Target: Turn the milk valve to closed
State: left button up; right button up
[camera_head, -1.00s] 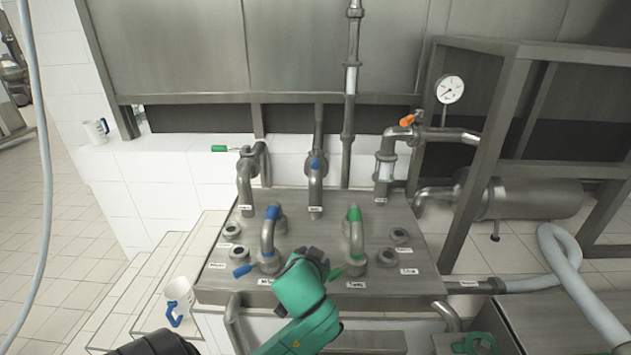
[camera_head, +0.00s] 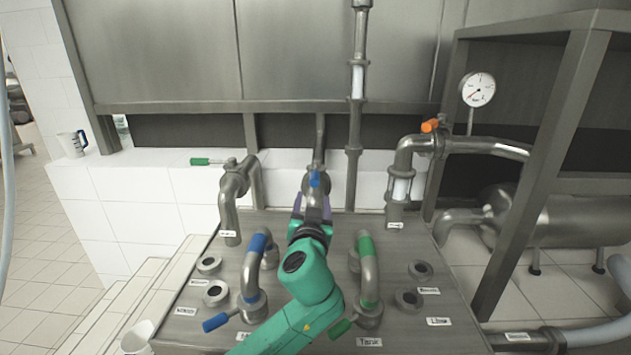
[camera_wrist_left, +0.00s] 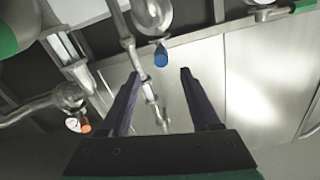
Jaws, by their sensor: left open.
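Three valves with coloured handles stand along the back of the metal panel (camera_head: 285,225). The middle pipe has a blue handle (camera_head: 315,178), the left pipe a green handle (camera_head: 200,161), and the right pipe an orange handle (camera_head: 430,125). I cannot read which label says milk. My left gripper (camera_head: 312,202) is open and empty, just in front of and below the middle blue handle. In the left wrist view the blue handle (camera_wrist_left: 160,56) shows just beyond the gap between the two fingertips (camera_wrist_left: 160,74), apart from both. My right gripper is out of view.
Curved pipes with a blue band (camera_head: 257,243) and a green band (camera_head: 365,246) rise on either side of my left arm. A pressure gauge (camera_head: 478,89) sits at the right. A measuring jug (camera_head: 72,143) stands on the white ledge at left.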

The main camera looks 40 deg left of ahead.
aim_at(315, 176)
pick_arm(q)
jog(key=p+x, duration=0.2)
jog(key=x, duration=1.1)
jog(key=shift+w+a+r, duration=0.1)
jog(key=shift+a+r, duration=0.05)
jog(key=shift+a, duration=0.05)
grip_shut()
dwell(0.6)
